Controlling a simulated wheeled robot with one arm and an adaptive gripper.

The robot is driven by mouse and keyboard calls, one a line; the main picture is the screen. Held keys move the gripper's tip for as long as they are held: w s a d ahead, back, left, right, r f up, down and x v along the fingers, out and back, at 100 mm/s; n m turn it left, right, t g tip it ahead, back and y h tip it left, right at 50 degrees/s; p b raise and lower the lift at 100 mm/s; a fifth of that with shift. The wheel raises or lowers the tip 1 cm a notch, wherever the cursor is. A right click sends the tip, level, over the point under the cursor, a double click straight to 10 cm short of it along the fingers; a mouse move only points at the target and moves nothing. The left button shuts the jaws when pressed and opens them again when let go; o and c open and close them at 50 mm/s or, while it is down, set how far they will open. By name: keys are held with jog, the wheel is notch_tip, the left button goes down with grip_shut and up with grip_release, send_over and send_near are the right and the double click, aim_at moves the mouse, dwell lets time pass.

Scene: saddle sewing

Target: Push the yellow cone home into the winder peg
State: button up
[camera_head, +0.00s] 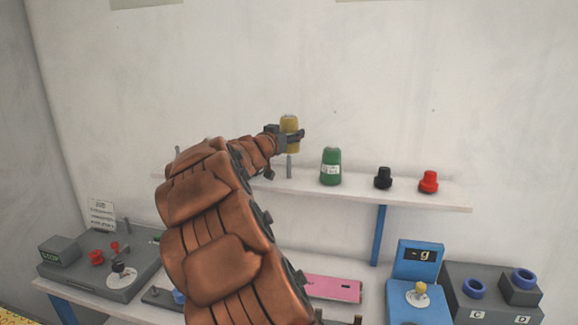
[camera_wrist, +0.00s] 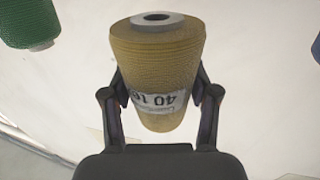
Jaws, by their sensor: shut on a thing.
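The yellow cone (camera_head: 290,121) is upright above the shelf, with my gripper (camera_head: 291,136) shut around its sides. In the wrist view the yellow cone (camera_wrist: 158,55) shows a grey end with a dark hole and a white label, and the fingers of my gripper (camera_wrist: 160,85) press it from both sides. A thin grey peg (camera_head: 289,167) stands on the shelf directly under the cone. The cone's lower end meets the peg's upper part in the picture. I cannot tell how far the peg reaches inside it.
Another thin peg (camera_head: 177,152) stands at left. Below are grey devices and a blue scale (camera_head: 417,284).

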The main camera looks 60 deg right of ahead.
aim_at(284, 122)
jog(key=shift+r, duration=0.15)
jog(key=shift+r+p, duration=0.95)
jog(key=shift+p, duration=0.2)
jog(key=shift+r, duration=0.95)
jog(key=shift+w, duration=0.1)
